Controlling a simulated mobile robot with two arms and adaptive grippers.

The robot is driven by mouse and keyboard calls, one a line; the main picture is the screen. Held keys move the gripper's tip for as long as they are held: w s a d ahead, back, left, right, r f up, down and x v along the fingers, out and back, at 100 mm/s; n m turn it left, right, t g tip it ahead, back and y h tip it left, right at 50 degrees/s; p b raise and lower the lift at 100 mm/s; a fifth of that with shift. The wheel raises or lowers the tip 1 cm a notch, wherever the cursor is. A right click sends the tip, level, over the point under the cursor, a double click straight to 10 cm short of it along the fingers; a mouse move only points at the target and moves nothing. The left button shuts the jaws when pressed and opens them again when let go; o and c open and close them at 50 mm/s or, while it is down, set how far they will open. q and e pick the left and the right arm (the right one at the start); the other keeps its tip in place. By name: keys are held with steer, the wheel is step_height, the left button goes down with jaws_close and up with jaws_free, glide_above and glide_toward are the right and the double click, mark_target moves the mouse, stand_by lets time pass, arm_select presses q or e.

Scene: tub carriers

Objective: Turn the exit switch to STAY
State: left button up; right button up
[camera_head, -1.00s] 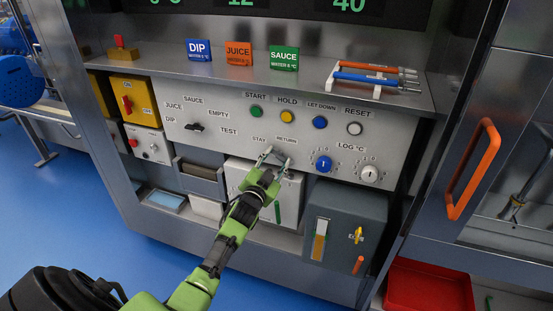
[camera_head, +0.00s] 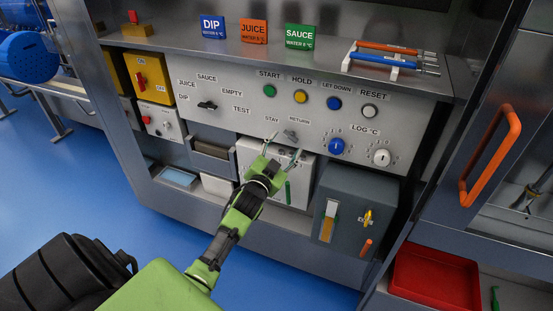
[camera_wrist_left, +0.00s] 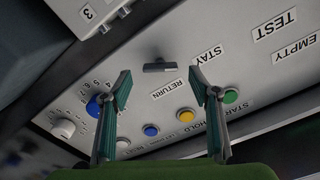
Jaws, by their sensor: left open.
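In the left wrist view the knob (camera_wrist_left: 160,67) lies just beyond my fingertips, near the RETURN label (camera_wrist_left: 168,90) and the STAY label (camera_wrist_left: 209,55). Which label it points to is hard to tell. My left gripper (camera_head: 284,147) is open and empty in front of the panel, slightly below the knob. Its fingers stand apart in the wrist view (camera_wrist_left: 160,82), with no contact visible. My right gripper is not in view.
A mode knob (camera_head: 207,105) sits to the left. Coloured buttons (camera_head: 302,97) line the panel above. A blue dial (camera_head: 337,146) and a white dial (camera_head: 381,157) are at the right. A white box (camera_head: 248,153) stands below, behind my gripper.

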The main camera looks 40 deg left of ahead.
arm_select(q)
steer(key=v, duration=0.8)
steer(key=s+d+f+g+h, duration=0.1)
steer(key=s+d+f+g, duration=0.3)
steer(key=f, duration=0.8)
steer(key=s+d+f+g+h, duration=0.15)
steer(key=s+f, duration=0.35)
steer(key=f, duration=0.7)
steer(key=s+d+f+g+h, duration=0.15)
steer(key=s+d+f, duration=0.3)
steer(key=f, duration=0.75)
steer(key=s+d+f+g, duration=0.2)
steer(key=s+f, duration=0.4)
steer(key=s, duration=0.6)
steer(key=s+d+f+g, duration=0.2)
steer(key=s+f+g, duration=0.2)
steer(key=s+f, duration=0.3)
steer(key=s+d+f+g, duration=0.2)
steer(key=s+f, duration=0.5)
steer(key=s, duration=1)
steer(key=shift+d+n+g, duration=0.25)
steer(key=shift+n+g, duration=0.15)
steer(key=shift+g, duration=0.3)
